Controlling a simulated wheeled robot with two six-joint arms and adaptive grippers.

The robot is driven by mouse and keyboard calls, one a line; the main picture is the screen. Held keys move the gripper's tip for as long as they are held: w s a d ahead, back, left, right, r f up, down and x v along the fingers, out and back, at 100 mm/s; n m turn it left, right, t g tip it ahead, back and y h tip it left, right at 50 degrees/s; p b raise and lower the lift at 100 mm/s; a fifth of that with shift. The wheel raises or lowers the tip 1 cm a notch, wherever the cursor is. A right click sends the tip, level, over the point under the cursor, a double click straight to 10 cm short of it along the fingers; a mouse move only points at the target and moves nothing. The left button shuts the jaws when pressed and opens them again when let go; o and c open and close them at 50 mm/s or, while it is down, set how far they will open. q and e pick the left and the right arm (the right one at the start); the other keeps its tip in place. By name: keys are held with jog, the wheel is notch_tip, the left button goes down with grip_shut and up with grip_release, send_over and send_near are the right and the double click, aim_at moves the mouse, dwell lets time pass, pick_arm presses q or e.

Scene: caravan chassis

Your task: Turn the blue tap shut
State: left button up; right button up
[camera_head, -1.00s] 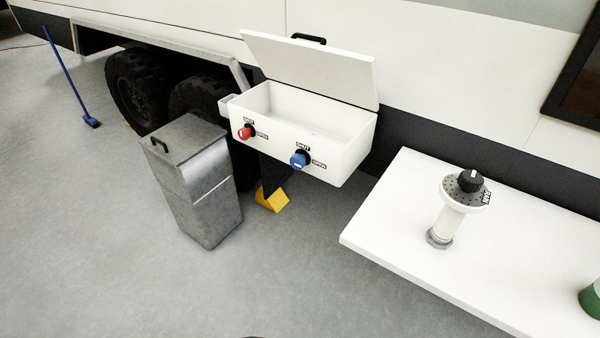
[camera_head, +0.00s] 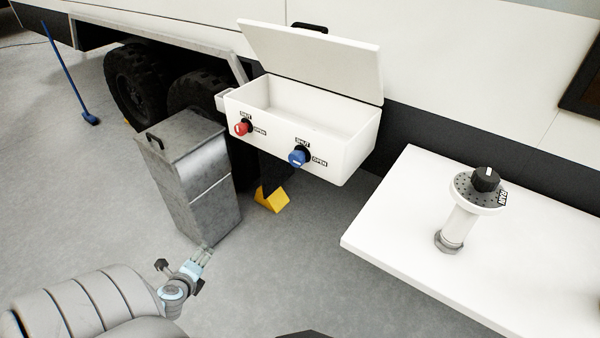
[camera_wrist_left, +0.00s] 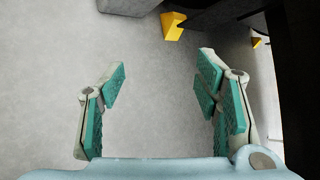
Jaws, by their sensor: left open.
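The blue tap (camera_head: 298,157) is a round knob on the front of an open white box (camera_head: 352,165) on the caravan's side. A label reading SHUT is above it and one reading OPEN is to its right. A red tap (camera_head: 242,128) with like labels is to its left. My left gripper (camera_head: 205,254) is low in the head view, in front of the grey bin and well apart from the blue tap. In the left wrist view its jaws (camera_wrist_left: 160,95) are wide open and empty over bare floor. My right gripper is in neither view.
A grey metal bin (camera_head: 187,165) stands left of the box. A yellow wheel chock (camera_head: 272,199) lies below the box. A white table (camera_head: 400,215) with a black-knobbed white post (camera_head: 458,225) is at the right.

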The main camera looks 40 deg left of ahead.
pick_arm(q)
jog(key=w+d+r+m+t+h+b, duration=0.1)
jog(key=w+r+m+t, duration=0.4)
jog(key=w+r+m, duration=0.4)
jog(key=m+t+h+b, duration=0.2)
jog(key=m+t+h, duration=0.35)
jog(key=m, duration=0.35)
send_near(294, 162)
jog(key=shift+g, duration=0.35)
jog(key=w, duration=0.3)
jog(key=w+p, duration=0.1)
jog(key=w, duration=0.4)
jog(key=shift+w+r, duration=0.3)
jog(key=shift+w+a, duration=0.1)
jog(key=shift+w, duration=0.1)
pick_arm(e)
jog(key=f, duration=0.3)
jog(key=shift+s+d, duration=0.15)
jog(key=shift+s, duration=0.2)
pick_arm(q)
jog(key=shift+c, duration=0.3)
jog(key=c, duration=1.1)
